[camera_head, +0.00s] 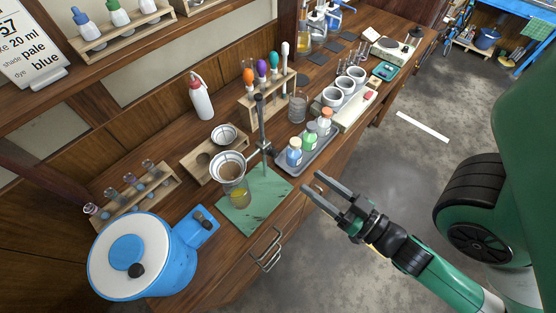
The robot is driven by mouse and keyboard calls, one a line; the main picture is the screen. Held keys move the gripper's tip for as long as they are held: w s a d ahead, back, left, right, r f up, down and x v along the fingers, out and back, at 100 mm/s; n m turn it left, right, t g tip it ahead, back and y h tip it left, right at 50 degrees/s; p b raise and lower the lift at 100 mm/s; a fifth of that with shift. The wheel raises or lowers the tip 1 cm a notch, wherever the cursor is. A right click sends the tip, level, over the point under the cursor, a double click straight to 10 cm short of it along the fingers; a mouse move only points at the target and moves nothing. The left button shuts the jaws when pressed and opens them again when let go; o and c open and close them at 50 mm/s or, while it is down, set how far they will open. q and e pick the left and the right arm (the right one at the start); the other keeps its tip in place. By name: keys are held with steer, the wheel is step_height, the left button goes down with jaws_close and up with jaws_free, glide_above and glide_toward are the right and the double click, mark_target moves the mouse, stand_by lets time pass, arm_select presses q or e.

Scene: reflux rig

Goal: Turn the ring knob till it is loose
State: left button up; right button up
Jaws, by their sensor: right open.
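A ring stand has a dark upright rod (260,118) on a green base plate (262,208). A small dark clamp (265,147) on the rod joins it to the ring arm; the ring knob is too small to make out clearly there. The ring holds a funnel (230,168) with a white filter above a beaker (240,196) of yellowish liquid. My right gripper (312,181) is open and empty, off the bench's front edge to the right of the base plate, apart from the stand. My left gripper is out of view.
A tray (318,150) of small bottles stands close behind the right gripper. A blue and white round device (130,257) is at the left end. A dropper rack (266,98) and a white squeeze bottle (201,98) stand behind the rod. Open floor lies right of the bench.

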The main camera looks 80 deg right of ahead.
mark_target(277, 155)
steer(key=p+x, duration=0.2)
steer(key=x, duration=0.1)
steer(key=p+x, duration=0.2)
steer(key=x, duration=0.2)
steer(key=p+x, duration=0.2)
steer(key=x, duration=0.1)
steer(key=shift+w+d+r+p, duration=0.1)
steer(key=shift+w+r+p, duration=0.15)
steer(key=shift+w+p, duration=0.15)
steer(key=shift+w+d+f, duration=0.15)
steer(key=shift+w, duration=0.15)
jaws_close()
